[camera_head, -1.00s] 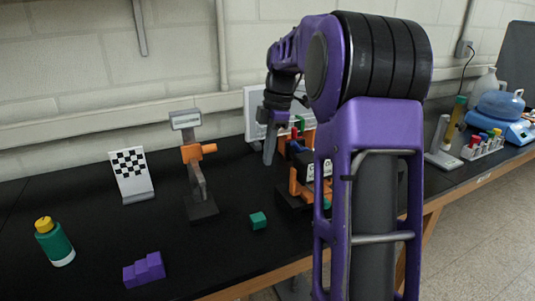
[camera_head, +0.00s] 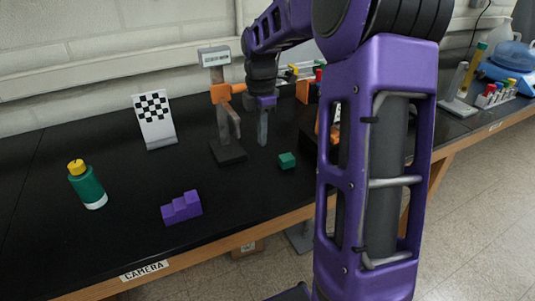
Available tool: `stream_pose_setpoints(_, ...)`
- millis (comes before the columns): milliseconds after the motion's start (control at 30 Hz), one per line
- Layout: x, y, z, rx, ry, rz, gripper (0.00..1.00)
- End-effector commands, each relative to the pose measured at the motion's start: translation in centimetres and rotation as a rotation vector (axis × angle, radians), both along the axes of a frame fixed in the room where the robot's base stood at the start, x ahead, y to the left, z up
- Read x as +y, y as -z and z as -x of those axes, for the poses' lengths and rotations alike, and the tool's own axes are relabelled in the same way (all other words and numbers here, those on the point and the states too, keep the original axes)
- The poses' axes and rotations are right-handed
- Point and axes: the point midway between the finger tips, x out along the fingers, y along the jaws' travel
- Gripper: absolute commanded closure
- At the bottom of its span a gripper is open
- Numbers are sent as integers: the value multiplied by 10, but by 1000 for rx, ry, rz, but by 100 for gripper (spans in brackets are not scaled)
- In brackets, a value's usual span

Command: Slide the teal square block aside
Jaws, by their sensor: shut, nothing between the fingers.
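The teal square block (camera_head: 287,161) sits on the black table top, near the middle of the view and left of my arm. My gripper (camera_head: 262,142) points downward behind and to the left of the block, apart from it. Its grey fingers are together with nothing held. The height of the fingertips above the table is hard to judge.
A stand with an orange clamp (camera_head: 221,93) on a dark base is just left of my gripper. A purple stepped block (camera_head: 182,208), a green bottle (camera_head: 87,185) and a checkered board (camera_head: 155,119) stand further left. Orange parts are partly hidden behind my arm. The table's front edge is near.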

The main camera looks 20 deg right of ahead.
Motion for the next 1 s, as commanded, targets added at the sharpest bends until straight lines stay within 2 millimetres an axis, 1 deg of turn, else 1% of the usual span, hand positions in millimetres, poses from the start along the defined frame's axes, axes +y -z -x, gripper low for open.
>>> stream_pose_setpoints(167,0,27,1,4,-1,-1,100)
stream_pose_setpoints(400,0,79,1,6,-1,-2,100)
stream_pose_setpoints(500,0,99,1,4,0,-2,100)
stream_pose_setpoints(533,-3,101,0,2,2,-1,100)
stream_pose_setpoints(600,-17,97,-1,0,5,0,100)
stream_pose_setpoints(700,-29,97,-1,1,3,-1,100)
stream_pose_setpoints(833,-38,96,-1,1,1,-1,100)
stream_pose_setpoints(1000,-40,96,-1,1,0,-1,100)
